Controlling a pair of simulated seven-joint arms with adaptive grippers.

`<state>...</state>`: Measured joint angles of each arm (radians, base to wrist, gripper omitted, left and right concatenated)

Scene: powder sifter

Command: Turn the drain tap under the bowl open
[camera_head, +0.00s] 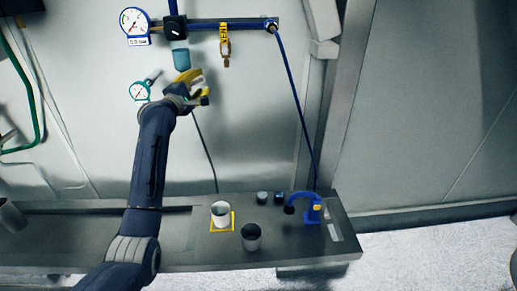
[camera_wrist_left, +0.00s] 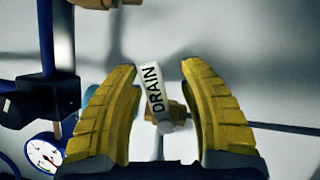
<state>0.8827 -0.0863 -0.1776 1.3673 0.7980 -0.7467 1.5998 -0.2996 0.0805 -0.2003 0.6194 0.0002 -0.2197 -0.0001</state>
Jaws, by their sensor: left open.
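The bowl (camera_head: 181,58) is a teal, see-through cup under the regulator on the wall. The drain tap's white handle, lettered DRAIN (camera_wrist_left: 154,92), shows in the left wrist view, tilted a little, with brass behind its lower end. My left gripper (camera_head: 202,86) is just below and right of the bowl in the head view. In the left wrist view its yellow fingers (camera_wrist_left: 165,105) are open, one on each side of the handle, with gaps between them and it. My right gripper is not in view.
A pressure gauge (camera_head: 134,22) and a blue pipe (camera_head: 225,24) with a yellow-tagged brass fitting (camera_head: 225,45) are above. A second gauge (camera_head: 139,91) is left of the gripper. Cups, including a white one (camera_head: 221,215), stand on the bench (camera_head: 180,256) below.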

